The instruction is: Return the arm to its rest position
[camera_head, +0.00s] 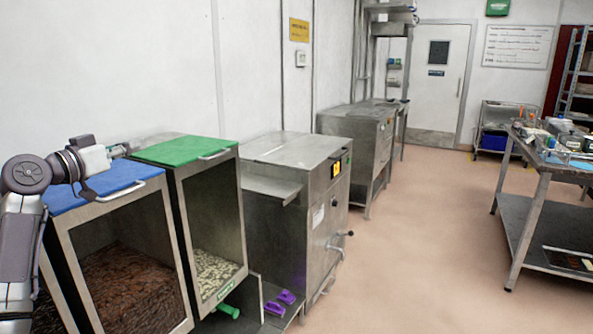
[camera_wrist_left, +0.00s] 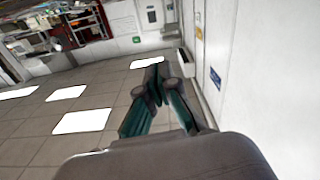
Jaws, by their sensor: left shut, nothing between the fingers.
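My left arm comes in from the left edge of the head view, bent at its wrist. My left gripper (camera_head: 117,151) is above the back of a bin with a blue lid (camera_head: 110,183), partly hidden behind the white wrist block. In the left wrist view the two teal fingers of this gripper (camera_wrist_left: 156,68) meet at their tips with nothing between them. Whether any part of the arm touches the blue lid cannot be told. My right gripper is in neither view.
A bin with a green lid (camera_head: 186,150) stands beside the blue one. A steel machine (camera_head: 297,182) with a handle follows. Purple scoops (camera_head: 283,302) and a green-handled one (camera_head: 229,311) are low in front. A steel table (camera_head: 545,203) stands right; the floor (camera_head: 430,240) between is clear.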

